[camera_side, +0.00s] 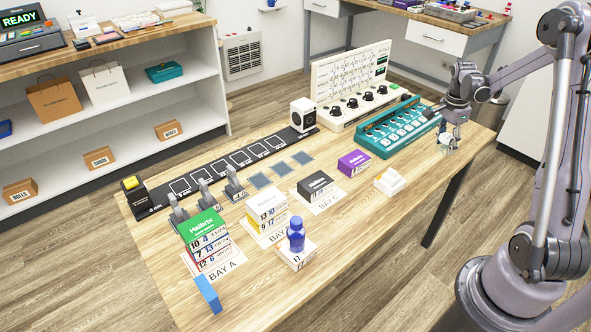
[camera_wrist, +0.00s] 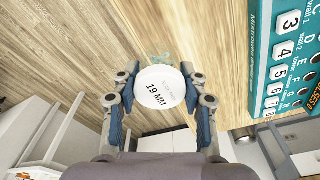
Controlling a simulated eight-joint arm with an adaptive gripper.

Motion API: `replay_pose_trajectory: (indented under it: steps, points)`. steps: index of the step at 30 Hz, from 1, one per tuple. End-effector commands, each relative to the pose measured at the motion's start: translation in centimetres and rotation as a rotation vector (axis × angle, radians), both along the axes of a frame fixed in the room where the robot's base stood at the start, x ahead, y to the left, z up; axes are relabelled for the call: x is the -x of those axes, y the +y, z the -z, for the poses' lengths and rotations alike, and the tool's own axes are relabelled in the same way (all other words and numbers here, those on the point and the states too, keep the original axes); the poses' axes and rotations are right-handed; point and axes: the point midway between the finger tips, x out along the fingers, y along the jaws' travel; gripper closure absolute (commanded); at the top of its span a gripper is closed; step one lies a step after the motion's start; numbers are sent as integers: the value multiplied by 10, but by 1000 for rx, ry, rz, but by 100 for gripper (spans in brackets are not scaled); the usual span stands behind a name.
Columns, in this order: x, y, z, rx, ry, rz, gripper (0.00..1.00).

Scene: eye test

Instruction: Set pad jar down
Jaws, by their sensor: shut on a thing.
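My gripper (camera_side: 448,139) is over the right end of the wooden table (camera_side: 345,225), just right of the teal panel (camera_side: 392,130). In the wrist view my gripper (camera_wrist: 159,82) is shut on a round jar, one finger on each side. The jar (camera_wrist: 157,88) shows a white lid printed "19 MM"; its body is mostly hidden below the lid. In the side view the jar is small and partly covered by the fingers. It seems to hang above the tabletop, but I cannot tell how high.
The teal panel's numbered keys (camera_wrist: 290,45) are close on the right in the wrist view. A white block (camera_side: 390,181) and a purple box (camera_side: 354,163) stand nearer the middle. A blue bottle (camera_side: 296,234) stands on a white box. Bare wood lies along the table's front right.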

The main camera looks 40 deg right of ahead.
Motion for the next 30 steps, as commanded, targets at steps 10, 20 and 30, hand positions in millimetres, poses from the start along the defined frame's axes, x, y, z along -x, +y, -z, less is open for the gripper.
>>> replay_pose_trajectory:
  steps: [10,20,30]
  points:
    - [-51,15,32,-1,1,-1,88]
    - [-55,16,58,0,1,1,88]
    - [-54,16,74,0,1,1,88]
